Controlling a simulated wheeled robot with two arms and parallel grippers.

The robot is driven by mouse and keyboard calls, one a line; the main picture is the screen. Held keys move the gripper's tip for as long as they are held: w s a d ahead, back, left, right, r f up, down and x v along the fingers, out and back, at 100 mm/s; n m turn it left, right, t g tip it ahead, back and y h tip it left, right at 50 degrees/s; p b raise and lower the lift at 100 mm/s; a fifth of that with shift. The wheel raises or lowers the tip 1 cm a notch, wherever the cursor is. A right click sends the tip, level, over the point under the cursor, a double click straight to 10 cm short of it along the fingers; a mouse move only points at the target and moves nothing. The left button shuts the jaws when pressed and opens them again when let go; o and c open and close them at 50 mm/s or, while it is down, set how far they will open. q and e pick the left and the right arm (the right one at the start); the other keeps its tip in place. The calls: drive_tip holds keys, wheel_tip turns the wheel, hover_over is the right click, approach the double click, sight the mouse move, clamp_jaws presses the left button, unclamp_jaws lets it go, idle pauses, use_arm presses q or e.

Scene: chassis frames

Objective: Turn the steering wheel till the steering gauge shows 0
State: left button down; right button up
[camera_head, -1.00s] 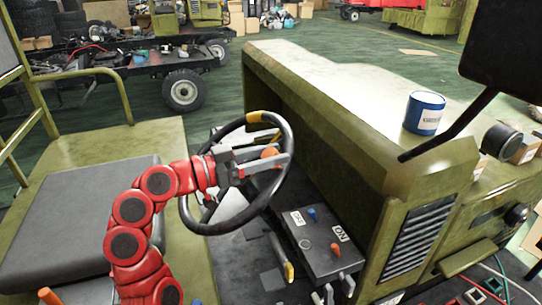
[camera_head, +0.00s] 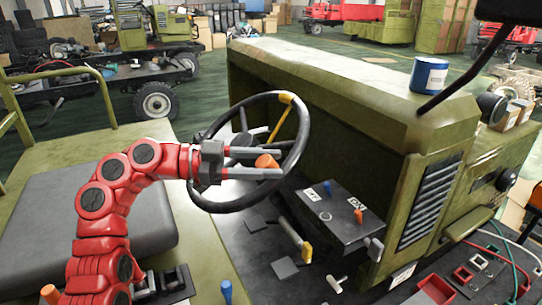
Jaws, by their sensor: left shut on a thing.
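The black steering wheel (camera_head: 225,207) stands tilted at the middle of the head view. It has a yellow mark (camera_head: 286,98) at the upper right of its rim, and a yellow spoke runs down from there. An orange knob (camera_head: 267,160) shows inside the wheel's outline in this view. My left gripper (camera_head: 262,163), on the red arm from the left, is shut on the orange knob, with one grey finger above it and one below. The gripper covers part of the wheel's middle. I cannot make out the steering gauge. My right gripper is not in view.
A control box (camera_head: 340,222) with blue and orange switches stands right of the wheel. A lever with a yellow end (camera_head: 306,250) is below. The olive hood (camera_head: 330,90) carries a blue can (camera_head: 428,75). A grey seat (camera_head: 95,210) lies behind my left arm.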

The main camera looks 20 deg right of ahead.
use_arm(q)
drive_tip(key=shift+s+a+f+m+g+y, duration=0.1)
drive_tip(key=shift+a+f+m+g+y, duration=0.2)
drive_tip(key=shift+a+m+g, duration=0.15)
drive_tip(key=shift+c, duration=2.1)
unclamp_jaws()
drive_tip(key=p+v, duration=0.1)
drive_tip(key=v, duration=1.6)
drive_tip(key=shift+a, duration=0.25)
